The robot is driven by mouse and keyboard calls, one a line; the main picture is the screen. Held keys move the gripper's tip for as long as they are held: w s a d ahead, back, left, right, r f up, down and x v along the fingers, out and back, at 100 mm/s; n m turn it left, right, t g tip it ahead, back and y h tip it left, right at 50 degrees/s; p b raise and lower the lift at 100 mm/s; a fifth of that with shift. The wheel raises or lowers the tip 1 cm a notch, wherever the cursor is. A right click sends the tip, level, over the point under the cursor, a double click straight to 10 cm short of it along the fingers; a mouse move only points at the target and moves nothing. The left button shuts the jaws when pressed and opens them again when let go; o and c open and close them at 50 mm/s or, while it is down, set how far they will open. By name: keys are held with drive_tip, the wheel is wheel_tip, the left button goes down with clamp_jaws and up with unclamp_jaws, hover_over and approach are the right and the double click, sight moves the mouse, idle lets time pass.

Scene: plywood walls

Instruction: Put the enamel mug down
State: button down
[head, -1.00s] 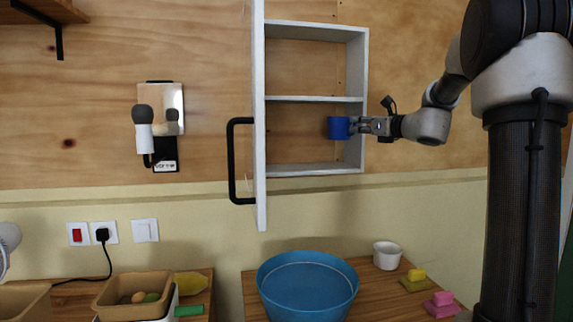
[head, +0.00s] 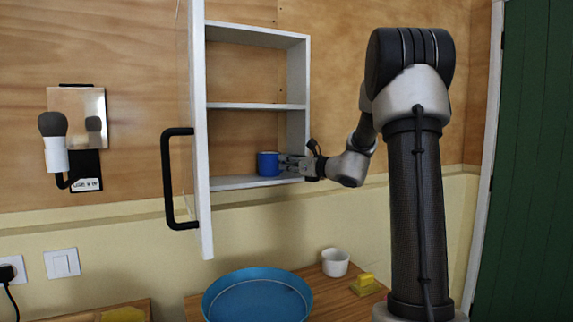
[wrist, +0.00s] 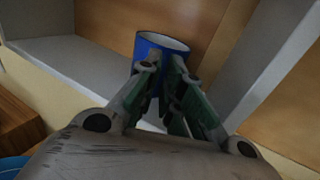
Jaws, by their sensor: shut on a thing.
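The blue enamel mug (head: 267,164) is upright in the lower compartment of the open white wall cabinet (head: 255,106), at or just above its bottom board (head: 240,182). Whether its base touches the board I cannot tell for sure. My gripper (head: 287,164) reaches in from the right at the cabinet's front and is shut on the mug. In the wrist view the fingers (wrist: 163,85) close on the near side of the mug (wrist: 150,46), whose white rim shows. The fingers hide part of the mug.
The cabinet door (head: 197,130) with its black handle (head: 168,178) stands open at the left. The cabinet's right side wall (head: 298,100) is close to my gripper. Below, a blue basin (head: 258,300), a white cup (head: 335,262) and a yellow item (head: 367,280) are on the wooden counter.

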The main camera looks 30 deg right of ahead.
drive_tip(key=shift+f, duration=0.15)
drive_tip(key=c, duration=1.6)
unclamp_jaws()
drive_tip(key=shift+o, duration=0.2)
